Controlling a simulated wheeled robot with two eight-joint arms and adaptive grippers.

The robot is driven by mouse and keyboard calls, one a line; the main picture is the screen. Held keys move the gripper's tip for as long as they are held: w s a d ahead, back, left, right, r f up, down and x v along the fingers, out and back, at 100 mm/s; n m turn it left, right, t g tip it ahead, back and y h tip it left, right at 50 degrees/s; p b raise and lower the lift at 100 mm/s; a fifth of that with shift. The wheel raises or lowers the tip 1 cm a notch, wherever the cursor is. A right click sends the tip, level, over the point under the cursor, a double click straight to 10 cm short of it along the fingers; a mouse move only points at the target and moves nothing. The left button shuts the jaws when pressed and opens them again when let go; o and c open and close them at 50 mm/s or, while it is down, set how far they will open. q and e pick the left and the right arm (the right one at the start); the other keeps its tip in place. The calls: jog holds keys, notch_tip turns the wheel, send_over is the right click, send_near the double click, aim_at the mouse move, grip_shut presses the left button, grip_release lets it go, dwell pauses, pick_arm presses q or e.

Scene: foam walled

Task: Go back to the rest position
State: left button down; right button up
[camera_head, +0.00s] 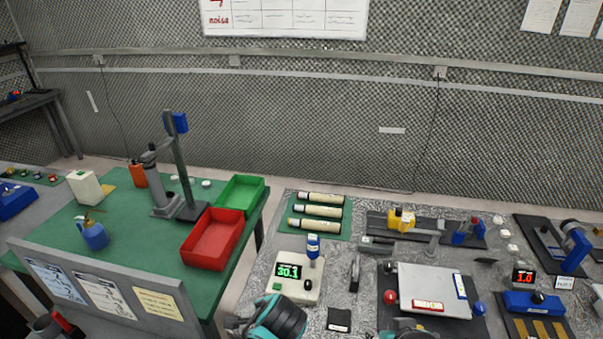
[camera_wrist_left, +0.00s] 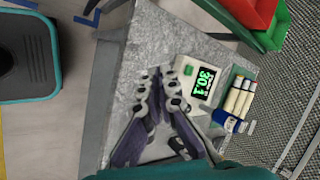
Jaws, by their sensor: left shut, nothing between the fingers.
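The task names no object. My left gripper (camera_wrist_left: 163,76) shows in the left wrist view, its two fingers drawn together at the tips with nothing between them. It is above the grey speckled worktop (camera_wrist_left: 150,40), beside a white device with a green 30.1 display (camera_wrist_left: 204,83). In the head view, my teal and black left arm comes in at the bottom edge, left of the middle, in front of that device (camera_head: 289,271). A small teal part of my right arm shows at the bottom edge, but my right gripper is not visible.
A green table with a red bin (camera_head: 212,240) and green bin (camera_head: 239,193) stands left. Cream cylinders lie on a green mat (camera_head: 335,232). A silver plate (camera_head: 432,285) and a blue device (camera_head: 533,302) are right. A grey panel (camera_head: 110,290) rises at front left.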

pick_arm(q)
jog(key=s+a+r+n+t+h+b, duration=0.1)
jog(key=s+a+r+n+h, duration=0.1)
jog(key=s+a+n, duration=0.5)
jog(key=a+r+n, duration=0.1)
jog(key=a+n, duration=0.1)
jog(key=n, duration=0.4)
jog(key=shift+s+h+b, duration=0.25)
jog(key=shift+h+b, duration=0.05)
jog(key=shift+h, duration=0.1)
jog(key=shift+f, duration=0.1)
dwell(0.9)
